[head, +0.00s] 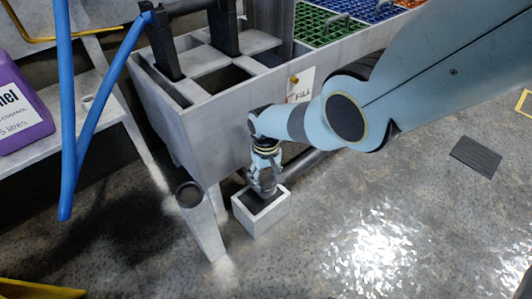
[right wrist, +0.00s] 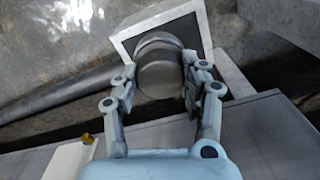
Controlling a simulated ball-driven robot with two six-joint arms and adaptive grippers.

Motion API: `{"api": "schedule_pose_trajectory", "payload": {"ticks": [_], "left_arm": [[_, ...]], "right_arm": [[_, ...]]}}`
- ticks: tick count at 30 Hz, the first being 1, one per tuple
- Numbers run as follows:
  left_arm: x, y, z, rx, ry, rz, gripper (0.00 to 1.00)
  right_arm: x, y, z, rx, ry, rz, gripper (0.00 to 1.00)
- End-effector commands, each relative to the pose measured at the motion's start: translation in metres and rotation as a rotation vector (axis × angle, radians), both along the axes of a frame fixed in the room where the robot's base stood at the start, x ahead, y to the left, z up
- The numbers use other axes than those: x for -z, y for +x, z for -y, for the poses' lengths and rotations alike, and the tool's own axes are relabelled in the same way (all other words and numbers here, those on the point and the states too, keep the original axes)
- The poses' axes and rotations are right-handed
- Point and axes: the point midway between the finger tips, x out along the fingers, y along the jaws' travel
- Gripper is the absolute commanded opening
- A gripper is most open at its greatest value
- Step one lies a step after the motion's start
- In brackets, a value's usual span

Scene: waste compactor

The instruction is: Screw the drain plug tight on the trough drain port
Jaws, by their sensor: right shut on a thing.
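My right gripper (head: 264,188) points down at a small white box with a dark top (head: 264,222) on the floor, beside the grey trough (head: 225,110). In the right wrist view, my right gripper (right wrist: 163,82) is shut on a grey round plug (right wrist: 160,78), with one finger on each side. Behind the plug is the white box's rim (right wrist: 124,44) and dark inside; I cannot tell whether the plug touches it. In the head view the gripper hides the plug. I cannot make out the drain port's opening. My left gripper is not in view.
A dark pipe (head: 305,164) runs low by the trough. Blue tubing (head: 66,100) and a purple jug (head: 22,112) are at left. The floor at right is mostly clear.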

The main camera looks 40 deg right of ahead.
Motion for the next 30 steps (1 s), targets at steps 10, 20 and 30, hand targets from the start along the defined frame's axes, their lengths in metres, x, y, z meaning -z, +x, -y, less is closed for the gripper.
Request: {"api": "schedule_pose_trajectory", "payload": {"ticks": [10,20,30], "left_arm": [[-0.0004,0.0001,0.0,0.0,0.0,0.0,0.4],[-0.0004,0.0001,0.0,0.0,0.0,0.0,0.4],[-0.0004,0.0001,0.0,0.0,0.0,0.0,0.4]], "right_arm": [[0.0003,-0.0004,0.0001,0.097,0.0,-0.001,0.45],[0.0002,-0.0002,0.0,0.095,0.0,0.0,0.71],[0.0002,-0.0002,0.0,0.09,0.0,0.0,0.67]]}}
